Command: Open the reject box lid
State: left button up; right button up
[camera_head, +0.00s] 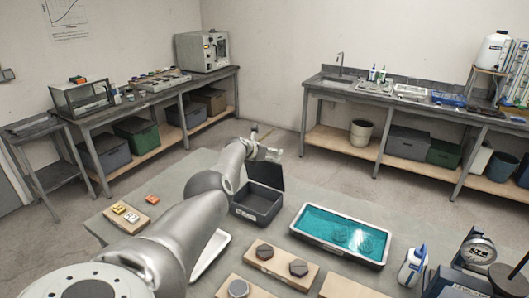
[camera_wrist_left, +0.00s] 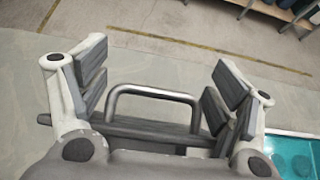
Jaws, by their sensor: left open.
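The reject box (camera_head: 257,204) is a dark grey open-topped box on the table. Its dark lid (camera_head: 266,174) stands raised, roughly upright, at the box's back edge. My left gripper (camera_head: 262,150) is at the top of the lid, with my arm passing beside the box. In the left wrist view, my left gripper (camera_wrist_left: 158,88) is open, its grey-padded fingers apart on either side of a metal U-shaped handle (camera_wrist_left: 152,90). The handle rises from a dark edge (camera_wrist_left: 140,131), which looks like the lid's. The fingers do not appear closed on it. My right gripper is not in view.
A tray of teal liquid (camera_head: 338,236) sits right of the box. Wooden blocks with dark pieces (camera_head: 281,264) lie in front. Behind the table is open floor.

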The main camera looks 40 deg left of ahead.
pick_arm(q)
jog(key=shift+s+d+f, duration=0.45)
jog(key=shift+s+f, duration=0.1)
jog(key=shift+f, duration=0.2)
jog(key=shift+d, duration=0.1)
jog(key=shift+s+r, duration=0.5)
jog(key=shift+r, duration=0.2)
jog(key=shift+s+d+r, duration=0.15)
jog(key=shift+s+r, duration=0.8)
jog(key=shift+s, duration=0.05)
jog(key=shift+s+d+r, duration=0.1)
jog(key=shift+s+r, duration=0.85)
jog(key=shift+s, duration=0.05)
jog(key=shift+s, duration=0.1)
jog(key=shift+c, duration=0.2)
